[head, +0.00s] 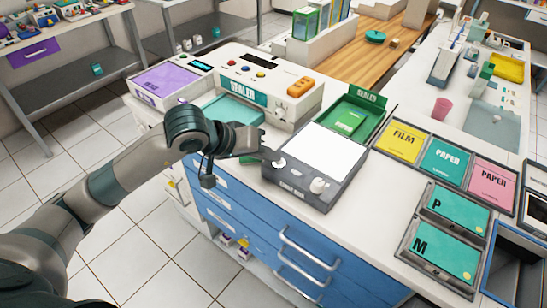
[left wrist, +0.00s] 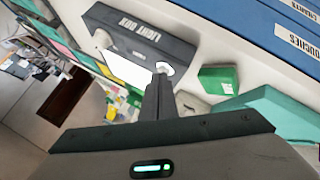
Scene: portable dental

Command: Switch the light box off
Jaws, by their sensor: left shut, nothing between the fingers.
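The light box (head: 303,190) is a dark grey box with a bright white panel on top, standing near the front edge of the counter. Its front strip carries a white knob at the left (head: 281,163) and a larger white knob at the right (head: 318,186). The light box also shows upside down in the left wrist view (left wrist: 140,38). My left gripper (head: 272,156) is shut and empty, its fingertips right at the left knob. In the left wrist view the fingertips (left wrist: 160,82) lie just beside that knob (left wrist: 163,68); I cannot tell whether they touch. My right gripper is out of view.
A sealer machine (head: 285,112) stands behind my left wrist, with a teal tray (head: 232,110) before it. A green tray (head: 372,115) sits behind the light box. Film and paper boxes (head: 400,143) lie to its right. Blue drawers with handles (head: 310,258) are below the counter edge.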

